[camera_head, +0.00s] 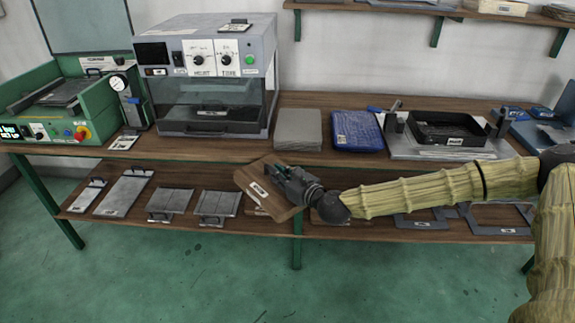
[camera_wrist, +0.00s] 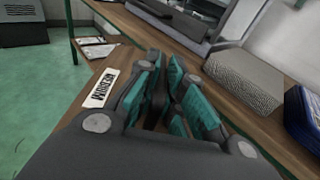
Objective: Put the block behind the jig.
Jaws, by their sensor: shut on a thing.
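A flat brown wooden block (camera_head: 265,197) with a white label is held tilted in my gripper (camera_head: 275,174), in front of the upper bench's front edge. In the wrist view the block (camera_wrist: 88,112) shows left of and under the fingers of my gripper (camera_wrist: 163,85), which are closed on it. The fingers hide part of the block. What looks like the jig (camera_head: 400,153) is a grey plate with upright clamps on the right of the bench top, holding a black tray (camera_head: 425,136). It is right of my gripper and apart from the block.
A grey stack (camera_head: 298,130) and a blue packet (camera_head: 357,131) stand on the bench between the oven-like machine (camera_head: 205,85) and the jig. A green machine (camera_head: 60,108) is at the left. Metal panels (camera_head: 125,193) lie on the lower shelf (camera_head: 270,229). A wall shelf (camera_head: 400,10) hangs above.

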